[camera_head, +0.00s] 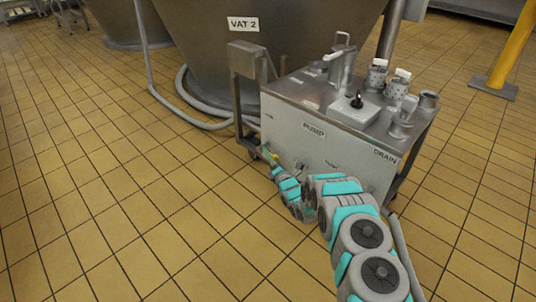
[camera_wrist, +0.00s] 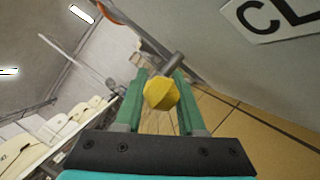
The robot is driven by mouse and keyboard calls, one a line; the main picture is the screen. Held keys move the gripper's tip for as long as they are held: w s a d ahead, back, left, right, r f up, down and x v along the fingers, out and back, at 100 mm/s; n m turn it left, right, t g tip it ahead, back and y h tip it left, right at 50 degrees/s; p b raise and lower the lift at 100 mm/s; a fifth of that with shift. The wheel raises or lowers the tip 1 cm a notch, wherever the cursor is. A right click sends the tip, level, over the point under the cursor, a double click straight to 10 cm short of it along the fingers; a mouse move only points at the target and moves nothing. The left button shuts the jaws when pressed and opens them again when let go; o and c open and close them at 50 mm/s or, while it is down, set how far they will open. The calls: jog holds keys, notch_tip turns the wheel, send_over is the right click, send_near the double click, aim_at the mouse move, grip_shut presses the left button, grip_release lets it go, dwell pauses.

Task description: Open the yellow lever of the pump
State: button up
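The pump (camera_head: 312,150) is a grey metal box on a wheeled frame, labelled PUMP and DRAIN. In the head view its yellow lever end (camera_head: 274,157) is a tiny spot low at the front left corner. My gripper (camera_head: 276,168) is right at it, too small there to read. In the wrist view the yellow faceted knob (camera_wrist: 161,94) on a grey rod lies between the two green fingers of my gripper (camera_wrist: 159,78). The knob nearly fills the gap. I cannot tell whether the fingers press on it.
Vat 2 (camera_head: 215,55) stands close behind the pump, with a grey hose (camera_head: 190,116) on the floor at its left. Metal fittings (camera_head: 389,88) stand on the pump top. A yellow post (camera_head: 510,52) is at the far right. The tiled floor (camera_head: 95,190) at the left is clear.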

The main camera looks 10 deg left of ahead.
grip_shut()
dwell(0.4)
